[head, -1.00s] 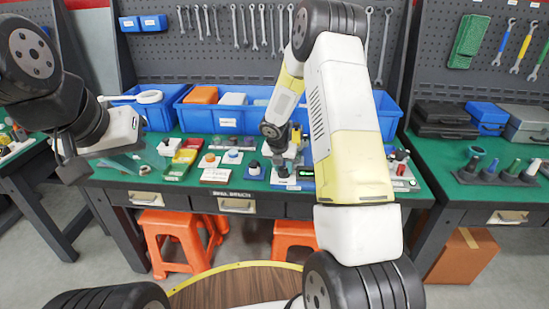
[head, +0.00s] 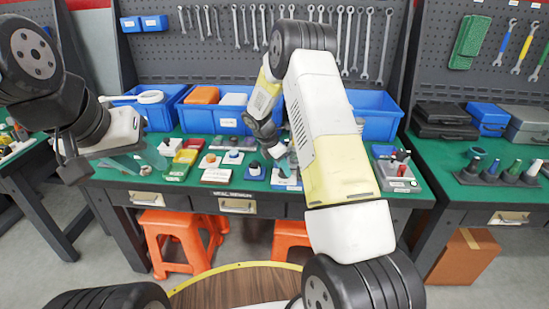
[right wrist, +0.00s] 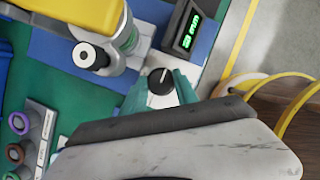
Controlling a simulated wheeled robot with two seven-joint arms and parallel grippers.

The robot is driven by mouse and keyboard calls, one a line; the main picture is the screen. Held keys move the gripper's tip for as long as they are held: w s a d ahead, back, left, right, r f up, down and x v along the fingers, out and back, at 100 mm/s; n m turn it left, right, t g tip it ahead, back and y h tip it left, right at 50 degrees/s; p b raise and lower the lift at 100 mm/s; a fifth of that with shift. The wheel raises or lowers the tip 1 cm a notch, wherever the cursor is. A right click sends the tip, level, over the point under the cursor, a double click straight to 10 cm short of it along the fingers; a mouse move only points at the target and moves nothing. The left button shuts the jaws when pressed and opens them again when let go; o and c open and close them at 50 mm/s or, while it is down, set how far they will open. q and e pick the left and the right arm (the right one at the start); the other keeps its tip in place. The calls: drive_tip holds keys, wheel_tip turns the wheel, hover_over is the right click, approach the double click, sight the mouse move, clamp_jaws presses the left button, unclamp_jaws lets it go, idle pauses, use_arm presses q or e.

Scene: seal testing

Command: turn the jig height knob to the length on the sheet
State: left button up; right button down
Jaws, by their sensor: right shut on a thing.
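The black jig height knob (right wrist: 160,82) with a white pointer line is seen from above in the right wrist view, the line running up and slightly right. My right gripper (right wrist: 161,90) has its teal fingers shut on the knob's sides; it also shows in the head view (head: 287,164). A dark display (right wrist: 188,34) with green digits sits beside the knob; I cannot read them surely. My left gripper (head: 137,163) hangs open and empty over the bench's left side. I cannot make out the sheet.
Blue bins (head: 375,115) stand behind.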

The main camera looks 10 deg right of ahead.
drive_tip(key=shift+m, duration=0.4)
drive_tip(key=c, duration=0.9)
unclamp_jaws()
drive_tip(key=shift+c, duration=0.2)
drive_tip(key=v, duration=0.7)
drive_tip(key=shift+a+r, duration=0.2)
drive_tip(key=shift+r, duration=0.2)
drive_tip(key=shift+w, duration=0.1)
